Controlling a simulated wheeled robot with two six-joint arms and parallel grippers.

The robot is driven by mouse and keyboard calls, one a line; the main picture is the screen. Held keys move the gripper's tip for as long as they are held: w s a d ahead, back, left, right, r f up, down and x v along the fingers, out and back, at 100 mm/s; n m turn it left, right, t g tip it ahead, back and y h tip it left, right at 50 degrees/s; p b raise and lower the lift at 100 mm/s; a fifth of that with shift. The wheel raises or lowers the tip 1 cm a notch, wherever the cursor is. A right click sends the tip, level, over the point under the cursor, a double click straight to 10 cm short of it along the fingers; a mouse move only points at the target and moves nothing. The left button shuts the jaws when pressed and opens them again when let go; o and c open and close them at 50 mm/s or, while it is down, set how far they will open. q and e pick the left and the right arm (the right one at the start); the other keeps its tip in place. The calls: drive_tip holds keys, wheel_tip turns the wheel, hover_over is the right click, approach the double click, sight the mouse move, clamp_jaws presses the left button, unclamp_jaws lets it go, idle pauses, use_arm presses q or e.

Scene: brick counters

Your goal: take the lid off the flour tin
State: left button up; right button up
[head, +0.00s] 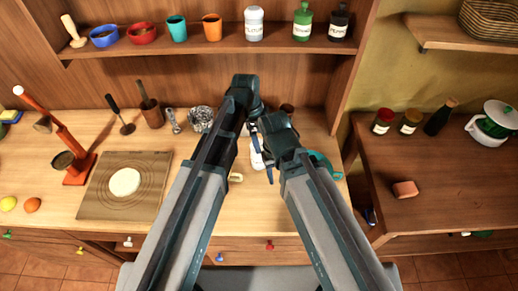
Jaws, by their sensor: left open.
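A white rounded object (257,160), perhaps the flour tin, stands on the counter in the middle of the head view. My arms cover much of it, and I cannot make out whether a lid is on it. My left gripper (254,131) is open and points down near its upper edge. Contact cannot be made out. My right gripper (269,168) is close beside the white object on its right, mostly behind its own wrist, and its jaws are unclear.
A board (150,199) with dough (125,182) lies left, near a red stand (76,168). A teal item (321,161) is partly hidden at right. The shelf (230,45) above holds cups, bowls and bottles. Jars (382,121) stand on the right counter.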

use_arm(q)
drive_tip(key=shift+d+f+b, duration=0.2)
drive_tip(key=shift+f+b, duration=0.45)
drive_tip(key=shift+f, duration=0.5)
use_arm(e)
wheel_tip(320, 180, down, 2)
drive_tip(key=shift+f, duration=0.1)
use_arm(q)
drive_tip(key=shift+r, duration=0.1)
drive_tip(key=c, duration=1.2)
drive_tip(key=shift+o, duration=0.2)
drive_tip(key=shift+r, duration=0.1)
wheel_tip(320, 180, up, 10)
drive_tip(key=p, duration=1)
use_arm(e)
wheel_tip(320, 180, up, 10)
